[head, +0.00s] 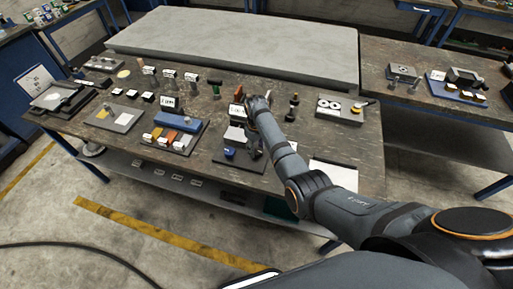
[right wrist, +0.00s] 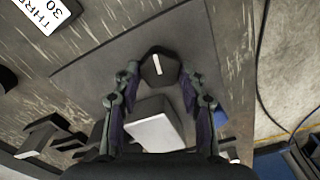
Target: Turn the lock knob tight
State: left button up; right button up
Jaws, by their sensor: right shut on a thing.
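The lock knob (right wrist: 158,68) is dark and faceted with a white line on its top, seen in the upper middle of the right wrist view. My right gripper (right wrist: 158,74) has a fingertip on either side of the knob and is shut on it. The plate (right wrist: 95,75) lies under the knob in the wrist view. A block with a white top (right wrist: 152,132) stands between the fingers, closer to the palm. My left gripper is not in view.
A blue piece (right wrist: 208,102) sits just right of the right finger. A tray with coloured blocks (head: 166,147) lies left of the plate, and a dark upright post (head: 292,107) stands to its right. A large grey slab (head: 240,45) fills the bench's back.

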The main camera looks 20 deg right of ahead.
aim_at(258, 149)
jog(key=m+p, duration=0.2)
jog(key=m, duration=0.1)
jog(key=shift+r, duration=0.15)
jog(key=m+p, duration=0.1)
jog(key=m, duration=0.3)
jog(key=shift+d+p, duration=0.1)
jog(key=shift+p, duration=0.25)
jog(key=m+p, duration=0.1)
jog(key=m, duration=0.3)
jog(key=shift+d, duration=0.1)
jog(key=m+p, duration=0.1)
jog(key=m, duration=0.3)
jog(key=shift+m, duration=0.3)
jog(key=shift+d, duration=0.1)
jog(key=o, duration=1.1)
jog(key=shift+o, duration=0.2)
notch_tip(258, 149, up, 12)
